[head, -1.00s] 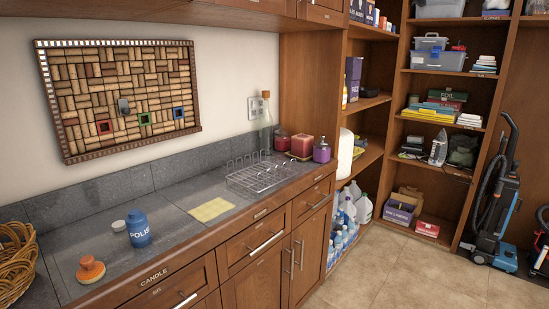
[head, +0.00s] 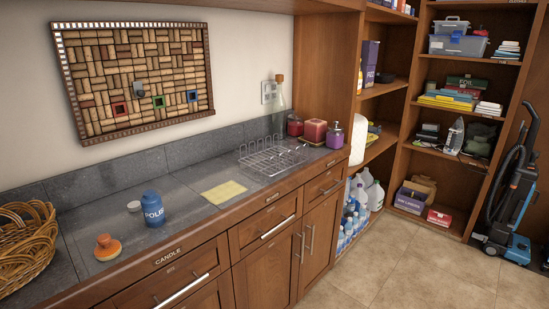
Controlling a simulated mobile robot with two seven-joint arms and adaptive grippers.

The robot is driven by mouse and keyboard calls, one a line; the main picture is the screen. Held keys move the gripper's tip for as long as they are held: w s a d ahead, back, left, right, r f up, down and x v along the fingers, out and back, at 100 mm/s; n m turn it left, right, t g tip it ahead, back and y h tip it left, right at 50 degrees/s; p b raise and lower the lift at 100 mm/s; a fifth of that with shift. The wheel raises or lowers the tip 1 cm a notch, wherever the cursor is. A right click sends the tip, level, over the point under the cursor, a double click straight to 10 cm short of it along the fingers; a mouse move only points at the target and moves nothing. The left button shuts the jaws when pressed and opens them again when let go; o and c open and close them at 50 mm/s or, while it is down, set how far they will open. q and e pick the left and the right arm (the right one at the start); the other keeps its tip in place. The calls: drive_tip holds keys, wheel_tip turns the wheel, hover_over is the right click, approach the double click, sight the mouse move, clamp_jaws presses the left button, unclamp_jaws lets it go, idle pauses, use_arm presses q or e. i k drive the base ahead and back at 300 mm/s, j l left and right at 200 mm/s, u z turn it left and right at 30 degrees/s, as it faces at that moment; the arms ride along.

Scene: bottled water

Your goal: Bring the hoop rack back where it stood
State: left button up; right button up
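The hoop rack (head: 272,158), a metal wire rack with a row of upright loops, stands on the dark stone counter (head: 180,196). It is near the counter's far end, in front of the red candles and a clear corked bottle (head: 279,108). A yellow cloth (head: 223,192) lies flat to its left, apart from it. Neither of my grippers is in the head view.
A blue polish bottle (head: 153,208), an orange-topped applicator (head: 107,247) and a wicker basket (head: 26,246) stand on the near counter. Red candles (head: 315,131) and a purple jar (head: 334,136) stand behind the rack. A vacuum cleaner (head: 512,195) stands at right. The tiled floor (head: 400,270) is clear.

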sight(274, 154)
drive_tip(key=i+l, duration=0.7)
